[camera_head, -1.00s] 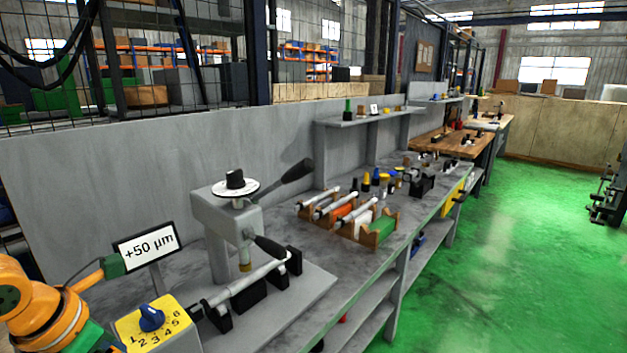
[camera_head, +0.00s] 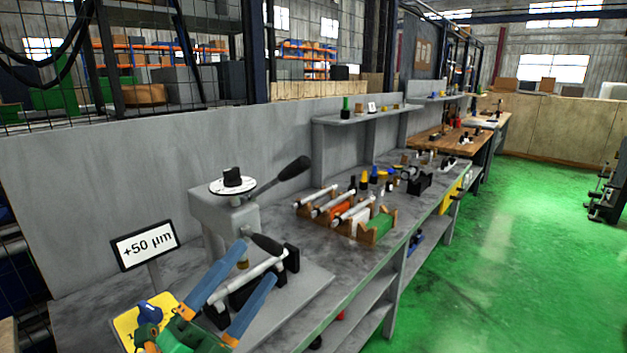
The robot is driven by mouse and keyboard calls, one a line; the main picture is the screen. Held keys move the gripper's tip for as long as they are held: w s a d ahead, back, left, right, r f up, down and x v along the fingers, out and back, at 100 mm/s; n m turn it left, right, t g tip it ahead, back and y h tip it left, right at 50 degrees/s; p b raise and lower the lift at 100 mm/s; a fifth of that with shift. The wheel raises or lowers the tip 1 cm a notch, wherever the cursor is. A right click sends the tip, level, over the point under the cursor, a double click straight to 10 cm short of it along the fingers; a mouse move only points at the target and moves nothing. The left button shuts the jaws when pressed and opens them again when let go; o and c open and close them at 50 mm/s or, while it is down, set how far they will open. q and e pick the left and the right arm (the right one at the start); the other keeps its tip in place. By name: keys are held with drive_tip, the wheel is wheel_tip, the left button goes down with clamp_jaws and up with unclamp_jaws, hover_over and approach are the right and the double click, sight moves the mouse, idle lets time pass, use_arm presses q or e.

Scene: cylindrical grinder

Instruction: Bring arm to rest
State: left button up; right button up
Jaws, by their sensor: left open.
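My left gripper (camera_head: 240,284) is at the lower left, with two blue fingers spread apart and nothing between them that I can tell is held. Its green and orange wrist covers part of the yellow dial box (camera_head: 128,318) and its blue knob (camera_head: 149,311). The fingers reach over the near end of the grey grinder fixture, in front of a silver cylindrical shaft (camera_head: 262,271) lying on black supports. Whether the fingers touch the shaft cannot be told. My right gripper is not in view.
The grinder (camera_head: 215,212) with its black levers stands behind the shaft. A "+50 µm" sign (camera_head: 145,245) stands at left. Several shafts lie in a wooden rack (camera_head: 376,229) farther along the grey bench. The green floor (camera_head: 480,270) at right is clear.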

use_arm(q)
drive_tip(key=s+a+f+n+g+y, duration=0.1)
drive_tip(key=a+f+n+g+y, duration=0.1)
drive_tip(key=a+f+n+y, duration=0.35)
drive_tip(key=s+a+f+n+g+y, duration=0.1)
drive_tip(key=a+f+n+g+y, duration=0.1)
drive_tip(key=f+n+y, duration=0.45)
drive_tip(key=s+a+f+n+g+y, duration=0.1)
drive_tip(key=a+f+n+y, duration=0.2)
drive_tip(key=f+n, duration=0.55)
drive_tip(key=s+d+f+n+g+h, duration=0.1)
drive_tip(key=s+d+f+g+h, duration=0.15)
drive_tip(key=s+f+g, duration=1.15)
drive_tip(key=s+f+t+y, duration=0.1)
drive_tip(key=s+f, duration=0.2)
drive_tip(key=f, duration=0.6)
drive_tip(key=s+f+t, duration=0.1)
drive_tip(key=s+f, duration=0.2)
drive_tip(key=f, duration=0.7)
drive_tip(key=s+a+f+g, duration=0.1)
drive_tip(key=s+f, duration=0.7)
drive_tip(key=s, duration=0.3)
drive_tip(key=shift+s+a+f, duration=0.2)
drive_tip(key=shift+a+f, duration=0.15)
drive_tip(key=shift+a, duration=0.05)
drive_tip(key=shift+a, duration=0.1)
